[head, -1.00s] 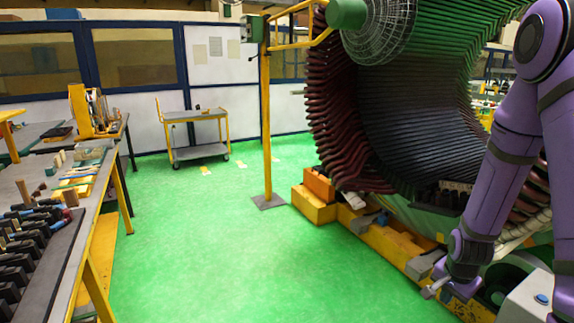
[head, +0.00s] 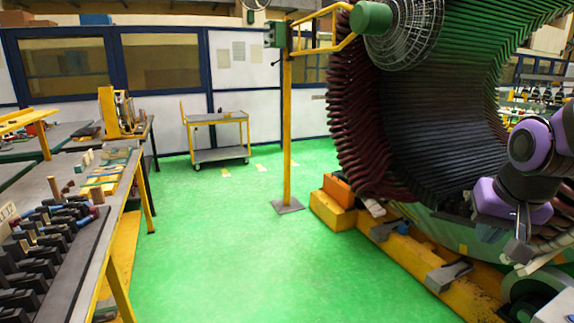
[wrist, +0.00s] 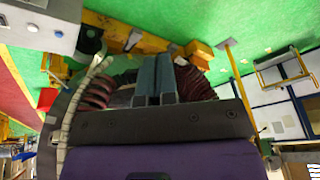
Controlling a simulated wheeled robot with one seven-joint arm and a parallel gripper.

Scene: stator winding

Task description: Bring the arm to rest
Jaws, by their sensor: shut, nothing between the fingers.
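My purple arm is at the right of the head view, in front of the large stator (head: 425,120) with its dark red and black windings. My gripper (head: 523,255) hangs at the end of the arm, above the yellow base beam. In the wrist view my gripper (wrist: 154,78) shows two grey-blue fingers side by side, shut with nothing between them. Beyond the fingers the stator windings (wrist: 192,82) show in part.
A workbench with tools and a black rack (head: 45,260) stands at the left. A yellow trolley (head: 218,155) and a yellow post (head: 287,130) with a fan stand farther back. The yellow base beam (head: 410,255) runs below the stator. The green floor (head: 240,260) between is clear.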

